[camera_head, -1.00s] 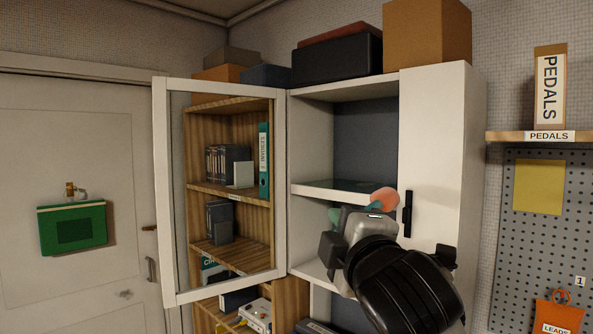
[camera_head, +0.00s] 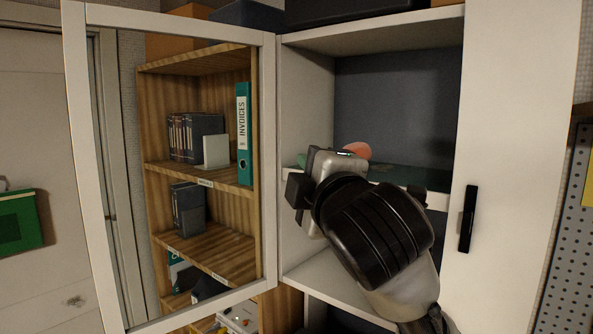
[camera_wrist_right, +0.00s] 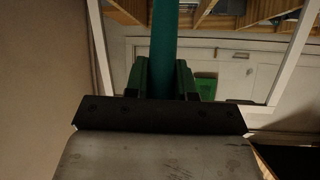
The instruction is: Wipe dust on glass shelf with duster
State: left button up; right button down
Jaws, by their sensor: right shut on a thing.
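The glass shelf (camera_head: 408,174) spans the open white cabinet. It looks dark and greenish, and I cannot make out dust on it. My right gripper (camera_head: 322,163) is in front of the shelf's left part, seen from behind, so its fingertips are mostly hidden. In the right wrist view the green fingers of the right gripper (camera_wrist_right: 165,80) are shut on the teal handle of the duster (camera_wrist_right: 165,38). In the head view a round orange-pink part of the duster (camera_head: 357,151) shows just beyond the gripper. I cannot tell whether it touches the glass. My left gripper is not in view.
The glazed cabinet door (camera_head: 268,170) stands open at left, with a wooden bookcase (camera_head: 150,110) of binders seen through it. The white right-hand door (camera_head: 500,150) with a black handle (camera_head: 468,218) is beside my arm. A lower white shelf (camera_head: 345,292) lies below.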

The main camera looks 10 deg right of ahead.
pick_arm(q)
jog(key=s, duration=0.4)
pick_arm(e)
jog(key=w+d+f, duration=0.1)
jog(key=w+d, duration=0.3)
jog(key=d, duration=0.3)
jog(key=w+d+f, duration=0.1)
jog(key=w+d, duration=0.3)
jog(key=d, duration=0.3)
jog(key=shift+d+f, duration=0.2)
jog(key=shift+f, duration=0.2)
jog(key=shift+w, duration=0.1)
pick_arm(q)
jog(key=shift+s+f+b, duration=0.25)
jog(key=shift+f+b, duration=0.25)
pick_arm(e)
jog(key=shift+f, duration=0.8)
jog(key=shift+a, duration=0.1)
